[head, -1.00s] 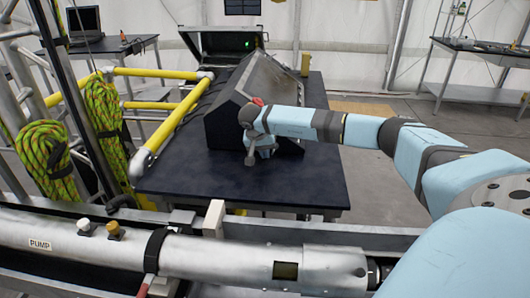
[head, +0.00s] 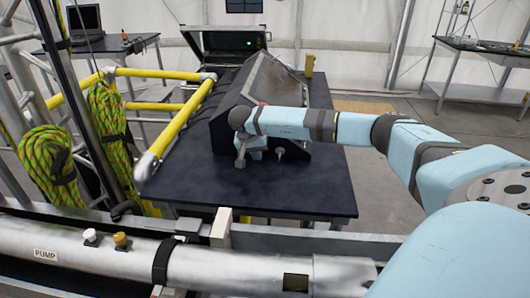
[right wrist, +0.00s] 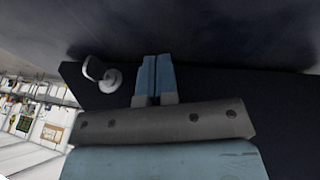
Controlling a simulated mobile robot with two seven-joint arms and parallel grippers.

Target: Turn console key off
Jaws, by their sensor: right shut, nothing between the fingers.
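The console (head: 228,112) is a dark, slope-topped box on the black table. Its key (head: 280,153), a pale knob on a round base, shows on the near face, just right of my right gripper (head: 240,161). In the right wrist view the key (right wrist: 99,74) has a flat upright handle beside a round white base. My right gripper (right wrist: 155,76) is shut and empty there, with its blue fingers side by side, apart from the key. Whether the key stands at on or off cannot be told. My left gripper is out of view.
The black table (head: 310,198) has bare surface in front of the console. Yellow rails (head: 180,127) run along its left side. A silver pipe (head: 215,262) marked PUMP crosses the foreground. An open green-lit case (head: 225,41) stands behind the console.

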